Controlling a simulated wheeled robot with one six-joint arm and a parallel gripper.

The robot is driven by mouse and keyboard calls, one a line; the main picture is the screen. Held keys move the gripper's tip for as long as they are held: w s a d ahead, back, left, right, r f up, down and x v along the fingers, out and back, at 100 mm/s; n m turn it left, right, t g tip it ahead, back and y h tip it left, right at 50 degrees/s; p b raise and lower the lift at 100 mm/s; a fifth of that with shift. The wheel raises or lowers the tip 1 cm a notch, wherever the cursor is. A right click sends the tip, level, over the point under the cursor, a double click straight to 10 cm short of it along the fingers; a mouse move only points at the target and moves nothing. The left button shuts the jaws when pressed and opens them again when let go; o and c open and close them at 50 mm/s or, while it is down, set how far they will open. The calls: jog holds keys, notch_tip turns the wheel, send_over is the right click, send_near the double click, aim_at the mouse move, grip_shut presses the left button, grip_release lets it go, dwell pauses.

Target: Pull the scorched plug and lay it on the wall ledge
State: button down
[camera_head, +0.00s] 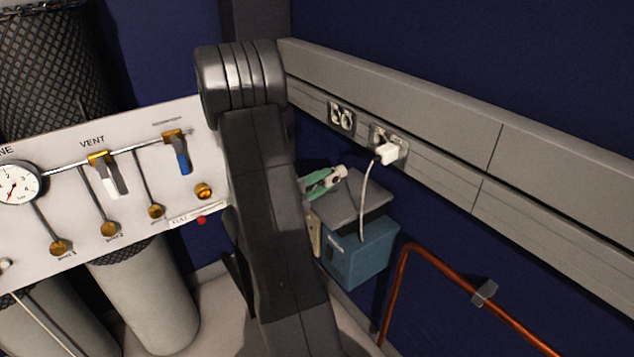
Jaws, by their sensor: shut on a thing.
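My gripper (327,180), with green fingers, shows just right of my dark arm, partly hidden behind it. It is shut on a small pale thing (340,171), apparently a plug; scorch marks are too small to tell. That thing is below the left socket plate (341,117), whose round sockets look empty. A white plug (388,152) sits in the right socket plate on the wall trunking (440,185), with a white cable hanging from it. A dark grey flat surface (350,205), perhaps the ledge, lies just below my gripper. I cannot tell whether they touch.
The white cable (366,190) hangs in front of the grey surface towards a teal box (362,252). A copper pipe (440,268) runs along the wall at the lower right. A white valve panel (75,215) and large cylinders (155,300) stand at the left.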

jog(key=shift+f, duration=0.3)
jog(key=c, duration=1)
grip_release()
jog(key=p+v, duration=0.2)
jog(key=v, duration=1.1)
jog(key=shift+s+a+f+p, duration=0.1)
jog(key=shift+s+a+p, duration=0.2)
jog(key=shift+b+x, duration=1)
jog(key=shift+x, duration=4.05)
